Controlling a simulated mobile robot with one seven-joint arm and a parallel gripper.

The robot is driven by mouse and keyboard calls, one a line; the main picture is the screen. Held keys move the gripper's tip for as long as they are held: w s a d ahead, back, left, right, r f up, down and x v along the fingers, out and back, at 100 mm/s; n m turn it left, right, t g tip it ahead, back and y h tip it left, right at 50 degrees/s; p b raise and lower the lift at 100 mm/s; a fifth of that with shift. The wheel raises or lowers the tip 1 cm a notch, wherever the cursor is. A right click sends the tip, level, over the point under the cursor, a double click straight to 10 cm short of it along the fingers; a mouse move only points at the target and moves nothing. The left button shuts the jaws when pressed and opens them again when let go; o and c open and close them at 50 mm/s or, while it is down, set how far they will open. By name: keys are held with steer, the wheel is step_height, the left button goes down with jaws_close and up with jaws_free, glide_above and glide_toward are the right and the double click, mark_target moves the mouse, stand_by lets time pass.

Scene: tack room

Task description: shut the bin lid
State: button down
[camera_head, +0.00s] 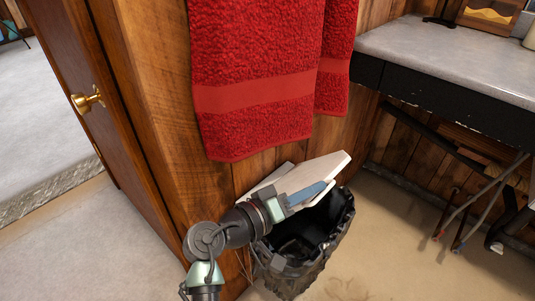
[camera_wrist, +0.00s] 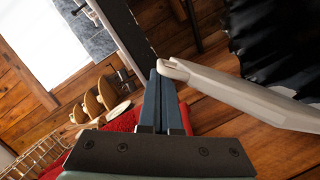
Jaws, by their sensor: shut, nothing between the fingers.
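The bin (camera_head: 318,262) is a dark, textured bin with a black liner, standing on the floor below the towel. Its off-white lid (camera_head: 329,166) is raised and tilted above the opening, so the bin is open. In the wrist view the lid (camera_wrist: 250,98) is a pale slab, with the black liner (camera_wrist: 277,40) past it. My gripper (camera_head: 328,187) is in front of the lid, its blue fingers together and empty. In the wrist view the fingertips (camera_wrist: 164,72) are right by the lid's rounded end; I cannot tell if they touch. My gripper hides part of the lid.
A red towel (camera_head: 262,75) hangs just above the lid against the wooden wall. A wooden door with a brass knob (camera_head: 87,100) is at left. A grey counter (camera_head: 450,52) with tools (camera_head: 475,205) hanging beneath stands at right. The floor in front of the counter is clear.

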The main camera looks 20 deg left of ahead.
steer(key=s+d+f+m+y+b, duration=0.1)
steer(key=d+f+m+b, duration=0.2)
steer(key=f+b, duration=0.3)
steer(key=s+d+f+m+y+b, duration=0.1)
steer(key=d+f+m+b, duration=0.3)
steer(key=f+b, duration=0.3)
steer(key=shift+s+f+y, duration=0.25)
steer(key=shift+f+y, duration=0.15)
steer(key=shift+f, duration=1.2)
steer(key=shift+s, duration=0.1)
